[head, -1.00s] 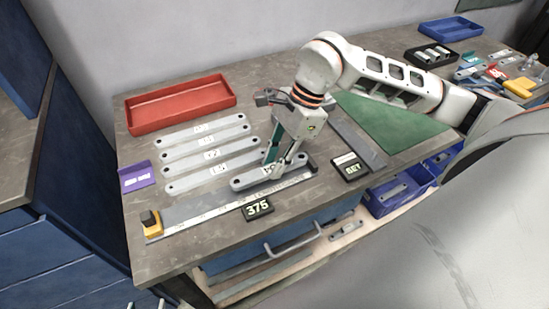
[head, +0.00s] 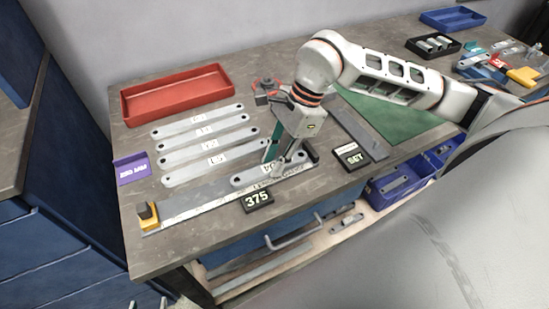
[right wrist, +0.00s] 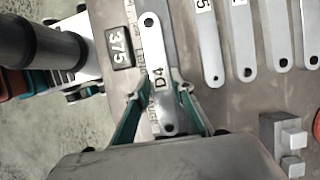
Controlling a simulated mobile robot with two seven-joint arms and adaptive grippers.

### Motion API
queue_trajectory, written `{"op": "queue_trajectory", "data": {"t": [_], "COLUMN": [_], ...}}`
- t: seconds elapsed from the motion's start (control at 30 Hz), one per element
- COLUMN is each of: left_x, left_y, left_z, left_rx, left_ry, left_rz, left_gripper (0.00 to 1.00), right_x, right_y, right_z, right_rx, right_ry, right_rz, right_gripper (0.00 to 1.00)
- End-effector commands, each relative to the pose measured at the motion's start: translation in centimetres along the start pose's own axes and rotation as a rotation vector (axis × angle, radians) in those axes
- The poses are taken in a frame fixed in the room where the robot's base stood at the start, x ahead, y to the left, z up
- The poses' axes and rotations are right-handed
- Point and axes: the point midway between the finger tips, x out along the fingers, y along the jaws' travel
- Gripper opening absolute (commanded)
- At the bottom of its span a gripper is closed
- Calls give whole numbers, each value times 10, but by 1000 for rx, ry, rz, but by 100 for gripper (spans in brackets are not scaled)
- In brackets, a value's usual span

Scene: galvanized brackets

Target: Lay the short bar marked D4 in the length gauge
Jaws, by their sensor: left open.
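The short bar marked D4 (right wrist: 158,75) is grey with a hole at each end. In the head view it (head: 240,181) lies along the right part of the length gauge (head: 195,206), a long steel strip with a scale and a yellow stop at its left end. My right gripper (right wrist: 158,78) has a finger against each long side of the bar; it also shows in the head view (head: 275,175). I cannot tell whether the bar rests on the gauge or is slightly above. My left gripper (head: 146,304) shows only its fingertips, apart and empty, at the bottom edge.
Several longer labelled bars (head: 205,145) lie behind the gauge. A red tray (head: 178,108) stands at the back left, a purple holder (head: 131,170) at the left. A display reading 375 (head: 257,198) and a SET box (head: 351,156) sit near the front edge.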

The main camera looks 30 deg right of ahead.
Motion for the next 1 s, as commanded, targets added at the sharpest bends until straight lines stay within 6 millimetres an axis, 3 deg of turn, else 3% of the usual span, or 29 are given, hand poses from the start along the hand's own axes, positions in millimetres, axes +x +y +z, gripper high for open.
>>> {"op": "queue_trajectory", "data": {"t": [0.07, 0.47, 0.63, 1.0], "left_x": [0, -1, -1, 0], "left_y": [0, -1, 0, 0], "left_z": [0, 0, 0, -1], "left_rx": [0, 4, 2, 1], "left_ry": [0, 0, 1, 1], "left_rz": [0, 0, 0, 0], "left_gripper": [46, 46, 46, 46], "right_x": [0, -4, -26, -98], "right_y": [0, 0, -1, -1], "right_z": [0, 0, 0, 0], "right_rx": [0, 0, -1, 1], "right_ry": [0, 1, 1, 0], "right_rz": [-1, -1, -5, -5], "right_gripper": [41, 41, 41, 41]}}
